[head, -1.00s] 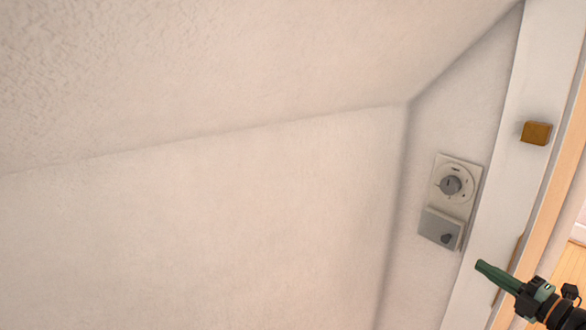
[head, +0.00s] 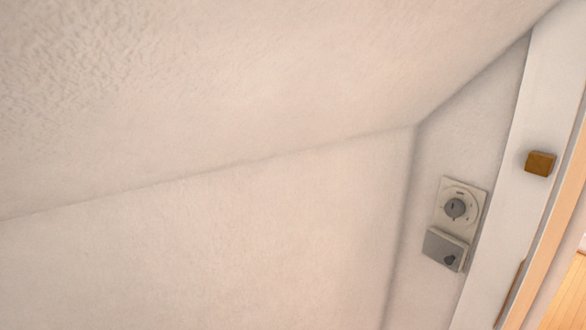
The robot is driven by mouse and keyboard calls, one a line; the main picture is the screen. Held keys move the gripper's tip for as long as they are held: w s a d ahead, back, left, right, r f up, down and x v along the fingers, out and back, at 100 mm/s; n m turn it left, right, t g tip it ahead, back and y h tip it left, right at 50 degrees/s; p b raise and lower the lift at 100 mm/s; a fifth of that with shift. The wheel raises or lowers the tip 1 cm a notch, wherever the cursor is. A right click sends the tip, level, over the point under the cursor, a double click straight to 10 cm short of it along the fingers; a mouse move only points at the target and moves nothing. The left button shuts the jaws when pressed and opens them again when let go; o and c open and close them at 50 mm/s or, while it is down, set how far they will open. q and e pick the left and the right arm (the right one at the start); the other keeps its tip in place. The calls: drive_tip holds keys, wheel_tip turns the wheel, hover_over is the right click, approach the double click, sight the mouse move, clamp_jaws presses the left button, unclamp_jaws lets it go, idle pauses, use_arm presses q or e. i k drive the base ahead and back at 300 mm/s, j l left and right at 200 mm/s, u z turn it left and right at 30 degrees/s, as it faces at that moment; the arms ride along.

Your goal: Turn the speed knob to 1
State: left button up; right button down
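A pale wall panel (head: 473,191) is mounted on the narrow wall strip at the right of the head view. It carries a round grey knob (head: 455,208) on a light dial with small marks, too small to read. Below it is a grey plate (head: 438,246) with a small dark knob (head: 450,260). Which of the two is the speed knob cannot be read from here. Neither of my grippers is in view, and nothing touches the panel or its knobs.
A sloped, textured white ceiling (head: 250,80) comes down over the white wall (head: 250,250) at left. A brown wooden block (head: 540,163) sits on the white door frame (head: 545,90) right of the panel. Wooden floor (head: 568,290) shows at the lower right.

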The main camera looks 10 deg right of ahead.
sight(454, 208)
drive_tip(key=z, duration=1.35)
